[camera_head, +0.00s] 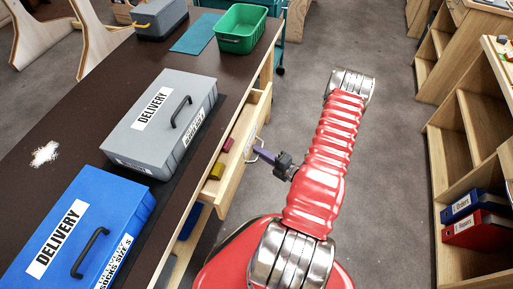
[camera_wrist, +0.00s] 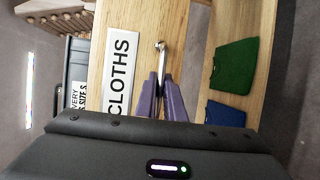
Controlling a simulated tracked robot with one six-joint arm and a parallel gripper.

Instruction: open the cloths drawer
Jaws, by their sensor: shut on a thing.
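The wooden cloths drawer (camera_head: 236,165) is out from under the dark workbench in the head view, with its inside showing. Small red and yellow things lie in it. Its front fills the middle of the wrist view, with a white CLOTHS label (camera_wrist: 122,75). The metal handle (camera_wrist: 160,48) stands on that front beside the label. My gripper (camera_head: 258,152) has purple fingers at the drawer front, shut on the handle. In the wrist view the fingers (camera_wrist: 163,82) meet at the handle's lower end, and that end is hidden between them.
A grey delivery box (camera_head: 140,115) and a blue one (camera_head: 75,215) stand on the workbench (camera_head: 45,120) above. A green crate (camera_head: 240,38) stands at its far end. Green (camera_wrist: 235,62) and blue (camera_wrist: 225,113) pieces lie beyond the drawer front. The floor (camera_head: 400,200) on the right is clear up to the shelves.

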